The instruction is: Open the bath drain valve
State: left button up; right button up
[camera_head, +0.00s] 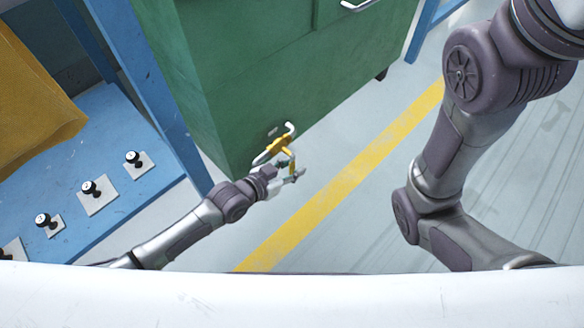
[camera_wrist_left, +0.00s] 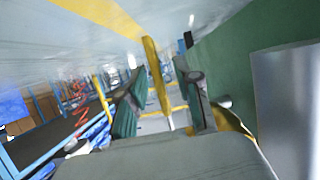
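The drain valve has a yellow lever and body (camera_head: 272,151) low on the side of the green bath cabinet (camera_head: 235,100), with a pale bent pipe (camera_head: 290,129) beside it. My left gripper (camera_head: 289,169) is right at the valve in the head view. In the left wrist view its two fingers (camera_wrist_left: 165,110) stand apart, and the yellow lever (camera_wrist_left: 154,72) shows upright between them. Gaps show on both sides of the lever, so the fingers do not appear closed on it. More yellow valve (camera_wrist_left: 236,122) shows behind the right finger. My right gripper is out of view.
A blue bench (camera_head: 100,125) at the left carries several black knobs on white plates and a yellow bin (camera_head: 35,100). A yellow floor stripe (camera_head: 340,188) runs beside the cabinet over clear grey floor. My right arm hangs at the right.

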pick_arm(q)
grip_shut()
dwell(0.4)
